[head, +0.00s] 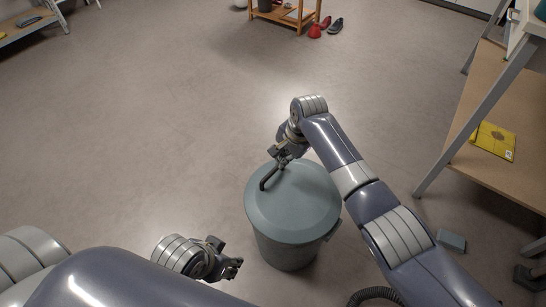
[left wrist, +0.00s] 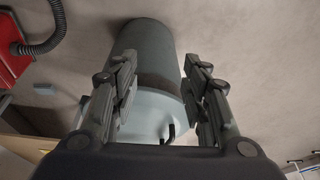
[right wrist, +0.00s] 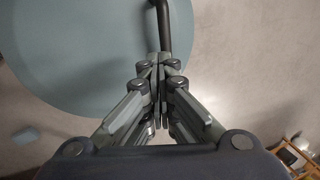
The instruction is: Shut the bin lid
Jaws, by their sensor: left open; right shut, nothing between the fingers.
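The grey-green bin (head: 285,250) stands upright on the floor in the head view. Its lid (head: 305,205) lies over the mouth, with no clear gap visible; a dark bent handle (head: 268,178) sticks up from it. My right gripper (head: 283,155) is shut and empty beside the handle, above the lid's far edge. In the right wrist view, the handle (right wrist: 178,28) passes close by the closed fingertips (right wrist: 160,62); I cannot tell whether they touch. My left gripper (head: 232,262) is open and empty, left of the bin. The left wrist view shows the bin (left wrist: 150,45) beyond its spread fingers.
A shelf unit (head: 510,170) with a yellow item (head: 494,140) stands at the right. A small grey-blue block (head: 451,241) lies on the floor right of the bin. The floor to the left is clear.

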